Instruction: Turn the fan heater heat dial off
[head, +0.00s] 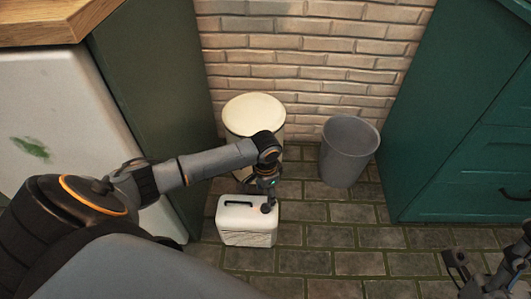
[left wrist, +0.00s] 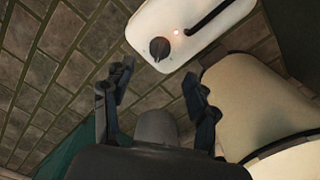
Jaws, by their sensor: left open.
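The white fan heater (head: 247,224) stands on the tiled floor in front of the cream bin. In the left wrist view its white top (left wrist: 150,18) carries a dark round heat dial (left wrist: 159,48) near one end, with a small lit red light (left wrist: 176,32) beside it. My left gripper (left wrist: 157,82) is open, its two fingers spread with the dial ahead of the gap; nothing is between them. In the head view my left gripper (head: 267,195) is over the heater's right end, partly hiding the dial. My right gripper (head: 475,275) is at the lower right corner, its opening unclear.
A cream round bin (head: 254,112) stands behind the heater by the brick wall. A grey bin (head: 349,152) is to the right. Green cabinets (head: 463,140) are at the right, and a white appliance (head: 70,110) is at the left. The floor (head: 335,235) right of the heater is clear.

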